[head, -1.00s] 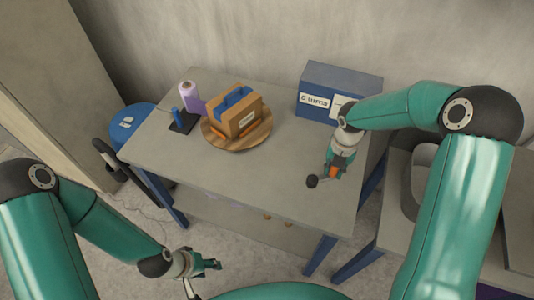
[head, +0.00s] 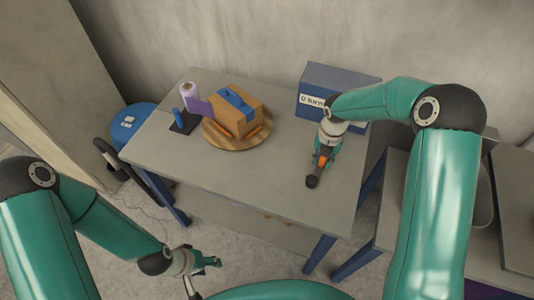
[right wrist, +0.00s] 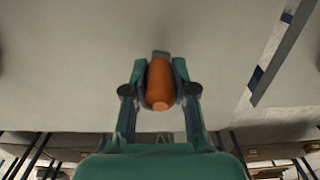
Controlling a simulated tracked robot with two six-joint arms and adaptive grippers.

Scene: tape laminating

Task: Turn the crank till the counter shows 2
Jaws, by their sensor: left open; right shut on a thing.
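The orange crank handle (right wrist: 160,82) is between the fingers of my right gripper (right wrist: 160,68), which is shut on it. In the head view the right gripper (head: 325,155) is over the right part of the table, and a black round crank end (head: 312,181) shows just in front of it. A blue box (head: 341,80) with a white label (head: 312,101) stands behind; my right arm covers part of its front, and I cannot read a counter number. A brown carton with blue tape (head: 236,108) sits on a round wooden turntable (head: 235,145). My left gripper (head: 210,262) is open and empty, off the table's front.
A dark base with a blue post (head: 181,124) stands at the table's left. Another table stands at the right.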

